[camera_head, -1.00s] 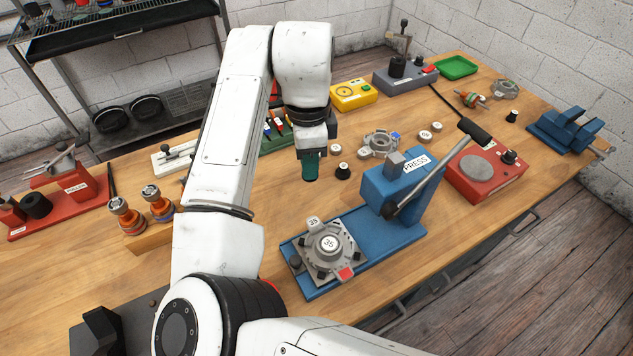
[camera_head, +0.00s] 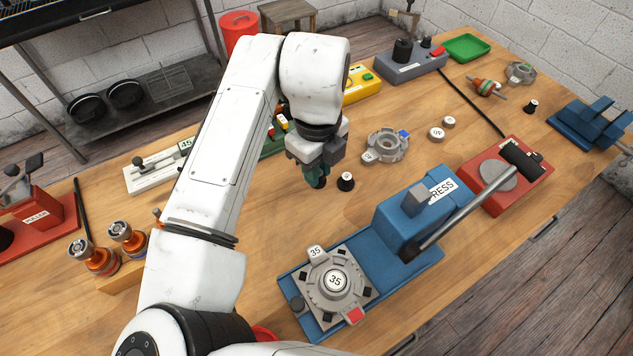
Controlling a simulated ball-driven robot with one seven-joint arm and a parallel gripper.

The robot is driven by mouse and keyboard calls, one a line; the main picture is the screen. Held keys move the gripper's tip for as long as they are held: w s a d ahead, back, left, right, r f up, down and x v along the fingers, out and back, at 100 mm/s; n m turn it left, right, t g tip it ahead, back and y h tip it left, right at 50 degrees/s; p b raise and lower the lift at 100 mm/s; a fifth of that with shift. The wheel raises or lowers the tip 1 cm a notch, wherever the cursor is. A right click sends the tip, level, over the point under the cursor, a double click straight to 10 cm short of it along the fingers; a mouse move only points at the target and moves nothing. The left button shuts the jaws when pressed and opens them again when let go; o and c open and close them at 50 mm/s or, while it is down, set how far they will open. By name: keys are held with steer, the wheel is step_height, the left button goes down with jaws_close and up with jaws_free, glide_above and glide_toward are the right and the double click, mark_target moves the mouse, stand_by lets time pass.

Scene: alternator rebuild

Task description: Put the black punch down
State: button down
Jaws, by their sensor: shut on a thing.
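A small black piece with a pale labelled top (camera_head: 345,182) stands upright on the wooden table (camera_head: 400,175), close to the right of the gripper.
A blue press (camera_head: 410,225) with a long lever and a grey housing marked 35 (camera_head: 334,284) stand in front. A grey ring-shaped housing (camera_head: 388,144) lies to the right. A green rack (camera_head: 275,140) stands behind the gripper. Bare wood lies between ring and press.

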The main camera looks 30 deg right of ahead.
step_height(320, 180, down, 3)
steer(key=shift+w+d+r, duration=0.1)
steer(key=shift+r, duration=0.05)
steer(key=shift+f+p, duration=0.3)
steer(key=shift+f, duration=1.45)
steer(key=shift+f, duration=0.2)
steer(key=c, duration=1)
jaws_free()
step_height(320, 180, up, 12)
steer(key=shift+r+b, duration=0.2)
steer(key=shift+b, duration=0.5)
